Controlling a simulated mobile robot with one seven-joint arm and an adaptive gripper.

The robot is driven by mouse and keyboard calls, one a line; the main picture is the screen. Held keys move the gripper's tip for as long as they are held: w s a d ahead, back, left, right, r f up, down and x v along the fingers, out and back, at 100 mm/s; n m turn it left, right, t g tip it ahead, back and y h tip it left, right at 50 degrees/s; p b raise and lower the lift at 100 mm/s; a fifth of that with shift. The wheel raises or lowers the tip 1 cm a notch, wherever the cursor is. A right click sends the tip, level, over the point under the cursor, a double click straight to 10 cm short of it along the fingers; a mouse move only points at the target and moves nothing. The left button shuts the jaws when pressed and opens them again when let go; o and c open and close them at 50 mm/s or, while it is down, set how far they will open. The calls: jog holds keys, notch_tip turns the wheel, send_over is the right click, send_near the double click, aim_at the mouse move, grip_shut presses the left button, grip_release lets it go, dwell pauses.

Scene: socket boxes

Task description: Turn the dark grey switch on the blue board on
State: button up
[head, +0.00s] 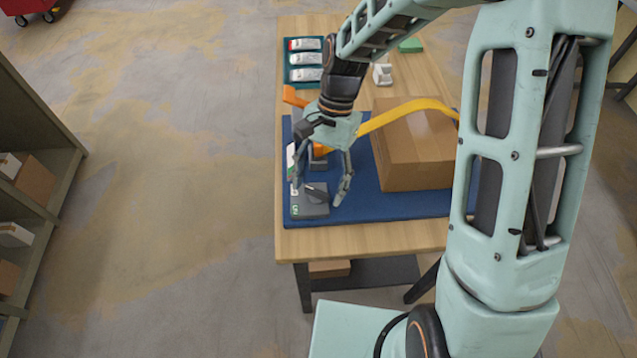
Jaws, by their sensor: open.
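The blue board (400,207) lies on the wooden table. A dark grey switch box (311,208) sits at its front left corner, with a dark handle on its top and small green and white marks on its front side. I cannot tell the handle's on or off position from this view. My gripper (320,194) points down over this box, its fingers spread and apart. One finger is by the box's right side and the other by its left rear. Behind it, a further grey part (318,161) with a white-and-green piece beside it is partly hidden by my gripper.
A large cardboard box (412,150) stands on the board to the right of my gripper. An orange part (293,97) lies behind. A dark green tray (303,84) with white items, a white holder (382,74) and a green block (410,46) are farther back. Shelving (62,165) stands left.

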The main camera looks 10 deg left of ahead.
jog(key=c, duration=1.2)
jog(key=shift+o, duration=0.2)
jog(key=n+h, duration=0.1)
jog(key=n, duration=0.2)
jog(key=n+h+p, duration=0.1)
jog(key=n, duration=0.2)
jog(key=shift+a, duration=0.2)
jog(key=n+h, duration=0.1)
jog(key=n, duration=0.2)
jog(key=n+t+h, duration=0.1)
jog(key=n, duration=0.1)
jog(key=shift+a+n, duration=0.1)
jog(key=shift+n, duration=0.3)
jog(key=o, duration=1.2)
jog(key=shift+c, duration=0.2)
